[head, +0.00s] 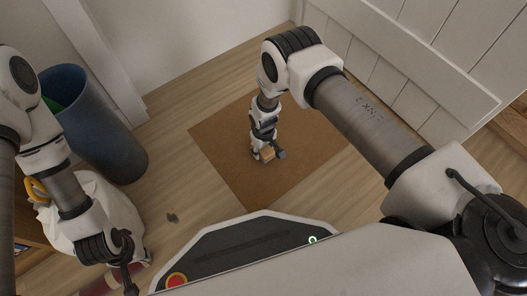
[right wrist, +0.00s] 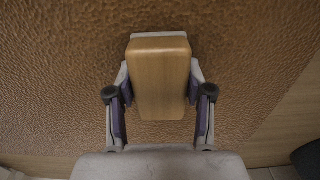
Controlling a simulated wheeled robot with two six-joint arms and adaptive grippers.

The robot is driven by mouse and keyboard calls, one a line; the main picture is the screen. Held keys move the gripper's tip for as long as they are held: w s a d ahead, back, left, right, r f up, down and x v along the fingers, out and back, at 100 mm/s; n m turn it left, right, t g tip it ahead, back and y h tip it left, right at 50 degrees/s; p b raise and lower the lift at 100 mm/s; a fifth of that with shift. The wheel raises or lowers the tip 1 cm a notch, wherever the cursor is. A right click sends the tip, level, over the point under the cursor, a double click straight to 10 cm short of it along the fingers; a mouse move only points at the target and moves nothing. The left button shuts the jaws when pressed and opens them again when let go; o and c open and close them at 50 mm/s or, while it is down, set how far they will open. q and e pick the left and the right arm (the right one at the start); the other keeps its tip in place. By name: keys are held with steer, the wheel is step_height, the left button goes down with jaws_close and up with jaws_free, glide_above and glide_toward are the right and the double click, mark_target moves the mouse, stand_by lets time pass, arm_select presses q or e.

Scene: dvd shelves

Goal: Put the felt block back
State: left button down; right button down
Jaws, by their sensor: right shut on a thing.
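The felt block (right wrist: 160,75) is a small wooden block with a pale layer showing along its far edge. In the right wrist view it sits between the two fingers of my right gripper (right wrist: 160,98), which is shut on it. In the head view the block (head: 268,153) is a small tan patch at the tip of my right gripper (head: 264,150), over the brown mat (head: 222,131). Whether the block touches the mat is unclear. My left gripper (head: 122,262) is at the lower left, away from the block; its fingers are not clear.
A blue bin (head: 103,135) with something green inside stands at the left. A white bag (head: 75,210) with a yellow handle is below it. A white panelled door (head: 400,65) is at the upper right. Wooden floor (head: 185,100) lies open around the mat.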

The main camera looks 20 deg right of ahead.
steer(key=shift+f, duration=0.15)
steer(key=shift+c, duration=2.3)
jaws_free()
steer(key=shift+r, duration=0.2)
step_height(320, 180, up, 12)
steer(key=p, duration=0.7)
steer(key=s+d+r+m, duration=0.1)
steer(key=s+d+r, duration=0.1)
steer(key=s, duration=0.7)
steer(key=s+d+r+m, duration=0.2)
steer(key=s+d+r, duration=0.1)
steer(key=s, duration=0.6)
steer(key=s+d+r+m, duration=0.1)
steer(key=s+d, duration=0.3)
steer(key=s, duration=0.4)
steer(key=shift+s+d+r, duration=0.35)
steer(key=shift+s+r, duration=0.05)
steer(key=shift+r, duration=0.5)
